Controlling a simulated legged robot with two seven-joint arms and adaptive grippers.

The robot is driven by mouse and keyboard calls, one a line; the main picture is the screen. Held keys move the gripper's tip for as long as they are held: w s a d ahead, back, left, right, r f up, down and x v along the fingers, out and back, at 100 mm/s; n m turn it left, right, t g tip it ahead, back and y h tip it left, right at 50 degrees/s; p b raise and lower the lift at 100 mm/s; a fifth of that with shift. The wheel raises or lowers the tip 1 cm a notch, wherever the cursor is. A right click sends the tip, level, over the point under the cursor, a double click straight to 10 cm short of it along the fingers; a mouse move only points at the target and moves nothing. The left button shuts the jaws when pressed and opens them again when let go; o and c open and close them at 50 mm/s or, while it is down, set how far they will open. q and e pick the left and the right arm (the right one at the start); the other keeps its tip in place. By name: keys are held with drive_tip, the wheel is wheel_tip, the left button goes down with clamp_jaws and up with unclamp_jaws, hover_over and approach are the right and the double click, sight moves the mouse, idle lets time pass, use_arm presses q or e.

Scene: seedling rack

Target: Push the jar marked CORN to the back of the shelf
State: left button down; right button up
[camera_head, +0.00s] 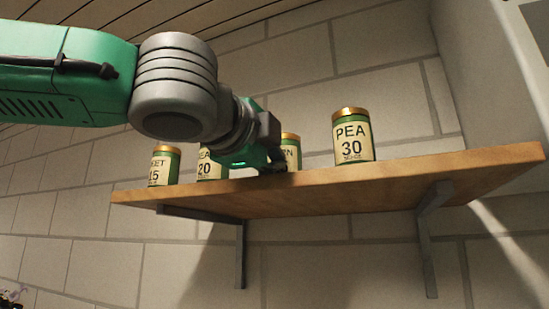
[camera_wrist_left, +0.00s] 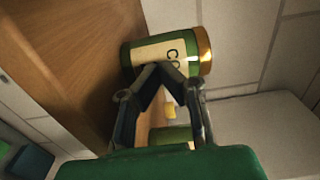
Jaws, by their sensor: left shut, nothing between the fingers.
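The jar marked CORN (camera_head: 292,150) is a green jar with a gold lid and cream label, standing on the wooden shelf (camera_head: 330,190). In the head view my left gripper covers most of it, and only the end of its name shows. In the left wrist view the CORN jar (camera_wrist_left: 145,52) is just beyond the fingertips, with "CO" readable. My left gripper (camera_head: 277,163) is shut and empty, in front of the jar. In the left wrist view its fingertips (camera_wrist_left: 162,70) overlap the label edge; I cannot tell whether they touch it.
A PEA 30 jar (camera_head: 352,137) stands to the right, with a gap. A jar marked 20 (camera_head: 212,164) and one ending in EET 15 (camera_head: 163,166) stand to the left. A block wall (camera_head: 400,95) is behind. Metal brackets (camera_head: 428,240) hold the shelf.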

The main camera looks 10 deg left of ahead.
use_arm(q)
drive_tip(key=shift+w+f, duration=0.1)
drive_tip(key=shift+w, duration=0.1)
drive_tip(key=b+x, duration=0.3)
drive_tip(key=x, duration=0.3)
drive_tip(key=shift+w+a+f+b, duration=0.1)
drive_tip(key=shift+w+a+b, duration=0.05)
drive_tip(key=shift+w+b, duration=0.2)
drive_tip(key=shift+w, duration=0.15)
drive_tip(key=shift+d, duration=0.3)
drive_tip(key=shift+a, duration=0.2)
